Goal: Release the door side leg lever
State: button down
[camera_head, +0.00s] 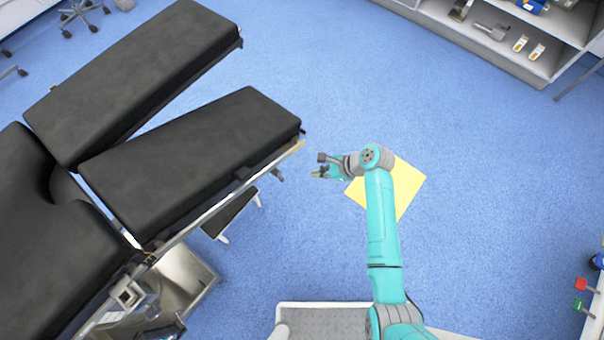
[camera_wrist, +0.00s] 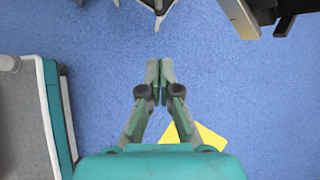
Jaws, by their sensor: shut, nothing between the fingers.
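The operating table has two black leg pads, a nearer one (camera_head: 195,155) and a farther one (camera_head: 135,75). In the wrist view a dark part (camera_wrist: 285,20) of the table's leg end shows at the top right. My gripper (camera_head: 317,173) is off to the right of that part, apart from the table. In the wrist view its fingers (camera_wrist: 159,68) are together and empty over blue floor.
A metal side rail (camera_head: 215,208) runs along the nearer pad. A black step with pale legs (camera_head: 230,213) stands below it. A yellow floor patch (camera_head: 408,183) lies under my arm. Shelves (camera_head: 490,45) stand at the top right. The floor between them is clear.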

aim_at(283, 180)
jog(key=a+r+x, duration=0.1)
jog(key=a+x, duration=0.1)
jog(key=x, duration=1)
jog(key=shift+r, duration=0.35)
jog(key=shift+a, duration=0.15)
jog(key=shift+s+a+f+g+y, duration=0.1)
jog(key=shift+s+f+g+y, duration=0.05)
jog(key=shift+g+y, duration=0.2)
jog(key=shift+s+a+f, duration=0.1)
jog(key=shift+s+a, duration=0.1)
jog(key=shift+s, duration=0.05)
jog(key=shift+r, duration=0.8)
